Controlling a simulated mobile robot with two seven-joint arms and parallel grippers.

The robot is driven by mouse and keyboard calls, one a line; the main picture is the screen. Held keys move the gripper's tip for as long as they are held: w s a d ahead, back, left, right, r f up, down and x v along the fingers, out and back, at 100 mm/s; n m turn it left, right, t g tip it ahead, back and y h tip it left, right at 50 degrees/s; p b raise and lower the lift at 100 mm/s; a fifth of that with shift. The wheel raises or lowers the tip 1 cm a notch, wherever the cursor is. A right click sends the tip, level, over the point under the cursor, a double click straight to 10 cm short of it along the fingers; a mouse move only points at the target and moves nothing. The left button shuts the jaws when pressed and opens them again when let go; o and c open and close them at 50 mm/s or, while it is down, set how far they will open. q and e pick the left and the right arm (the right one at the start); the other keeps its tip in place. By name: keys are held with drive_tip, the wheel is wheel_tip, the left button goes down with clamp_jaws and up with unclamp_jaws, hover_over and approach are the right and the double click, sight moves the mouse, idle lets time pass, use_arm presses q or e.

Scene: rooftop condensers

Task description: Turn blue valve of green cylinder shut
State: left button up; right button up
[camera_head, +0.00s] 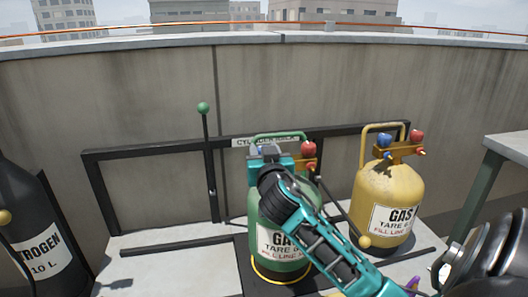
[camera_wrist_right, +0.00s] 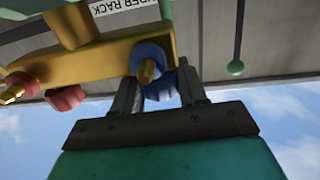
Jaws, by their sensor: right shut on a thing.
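The green cylinder (camera_head: 280,225) stands upright in front of the low wall, with a red valve (camera_head: 308,148) on the right of its brass fitting. Its blue valve (camera_head: 253,150) is mostly hidden behind my right gripper (camera_head: 266,155) in the head view. In the right wrist view the blue valve (camera_wrist_right: 160,90) sits between the two fingers of my right gripper (camera_wrist_right: 160,95), which is shut on it. The brass fitting (camera_wrist_right: 100,65) and the red valve (camera_wrist_right: 65,98) show to the left. My left gripper is not in view.
A yellow cylinder (camera_head: 388,200) with its own blue and red valves stands close on the right. A dark frame (camera_head: 155,150) with a green-knobbed rod (camera_head: 204,125) runs behind. A black nitrogen cylinder (camera_head: 28,220) is at far left, a table (camera_head: 510,148) at right.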

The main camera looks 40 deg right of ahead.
drive_tip(key=m+g+h+b, duration=0.2)
drive_tip(key=h, duration=0.1)
drive_tip(key=shift+a+f+m, duration=0.15)
drive_tip(key=shift+f+m, duration=0.1)
drive_tip(key=shift+m, duration=0.05)
drive_tip(key=shift+m+g+h+b, duration=0.8)
drive_tip(key=shift+g+h+b, duration=0.1)
drive_tip(key=shift+g, duration=0.3)
drive_tip(key=m+g+h+b, duration=0.1)
drive_tip(key=m+g, duration=0.1)
drive_tip(key=g, duration=0.1)
drive_tip(key=shift+r+h, duration=0.15)
drive_tip(key=shift+h, duration=0.25)
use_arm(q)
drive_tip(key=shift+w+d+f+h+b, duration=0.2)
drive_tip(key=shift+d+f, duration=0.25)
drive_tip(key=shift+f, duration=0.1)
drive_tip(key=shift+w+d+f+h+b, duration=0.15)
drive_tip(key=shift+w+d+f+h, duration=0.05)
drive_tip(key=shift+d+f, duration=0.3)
use_arm(e)
drive_tip(key=shift+r+m+g+h, duration=0.1)
drive_tip(key=shift+m+g+h, duration=0.4)
drive_tip(key=shift+m+g, duration=0.8)
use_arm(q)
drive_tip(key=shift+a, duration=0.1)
use_arm(e)
drive_tip(key=shift+g, duration=0.5)
